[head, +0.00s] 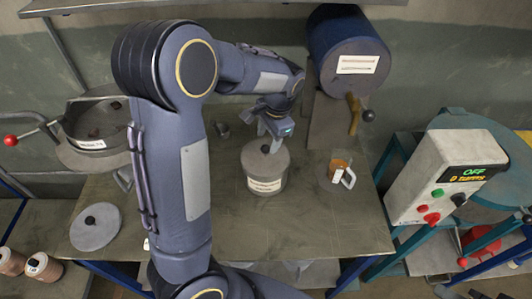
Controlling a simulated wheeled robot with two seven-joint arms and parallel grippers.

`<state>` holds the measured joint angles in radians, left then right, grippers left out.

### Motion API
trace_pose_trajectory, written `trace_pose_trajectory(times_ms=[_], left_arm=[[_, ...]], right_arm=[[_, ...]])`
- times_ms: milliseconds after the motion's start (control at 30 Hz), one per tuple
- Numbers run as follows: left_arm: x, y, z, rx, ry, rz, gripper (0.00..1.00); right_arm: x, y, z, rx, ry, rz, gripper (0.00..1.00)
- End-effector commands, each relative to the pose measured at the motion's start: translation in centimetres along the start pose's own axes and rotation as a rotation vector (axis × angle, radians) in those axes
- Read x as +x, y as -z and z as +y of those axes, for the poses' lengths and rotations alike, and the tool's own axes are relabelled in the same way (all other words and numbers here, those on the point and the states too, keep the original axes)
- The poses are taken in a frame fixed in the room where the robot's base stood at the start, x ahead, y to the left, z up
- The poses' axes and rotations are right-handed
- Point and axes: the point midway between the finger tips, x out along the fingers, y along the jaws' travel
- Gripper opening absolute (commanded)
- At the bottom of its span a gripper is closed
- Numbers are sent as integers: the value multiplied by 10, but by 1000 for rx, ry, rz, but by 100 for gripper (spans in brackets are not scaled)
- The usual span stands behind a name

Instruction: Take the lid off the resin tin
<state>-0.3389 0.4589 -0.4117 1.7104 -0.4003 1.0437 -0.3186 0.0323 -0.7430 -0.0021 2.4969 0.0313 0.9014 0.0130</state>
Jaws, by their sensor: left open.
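The grey resin tin (265,184) stands upright on the table, right of my large arm links, with a pale label on its front. Its round grey lid (257,164) is on top of the tin, with a small dark knob near its middle. My left gripper (270,137) points down over the back part of the lid, close to the knob. Its jaws are open, and I cannot tell whether the fingers touch the knob. My right gripper is not in view.
A jug with amber contents (338,172) stands right of the tin. A loose grey lid (95,227) lies at the table's left. A large open pot (92,152) is behind it. A blue drum (348,52) with a tap overhangs the back. A control box (443,178) is at right.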

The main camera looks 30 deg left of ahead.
Motion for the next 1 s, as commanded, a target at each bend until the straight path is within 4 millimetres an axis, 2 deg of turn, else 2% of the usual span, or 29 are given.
trace_pose_trajectory(times_ms=[100,233,533,900,1000], left_arm=[[17,-3,3,-1,-2,-6,52],[34,-2,2,-2,-2,-2,52],[38,-2,2,-1,-2,0,50],[38,-2,2,-2,-1,1,2],[37,-2,2,-2,-1,1,1]], right_arm=[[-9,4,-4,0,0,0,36],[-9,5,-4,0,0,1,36],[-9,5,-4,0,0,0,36],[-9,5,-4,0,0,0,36],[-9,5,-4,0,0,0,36]])
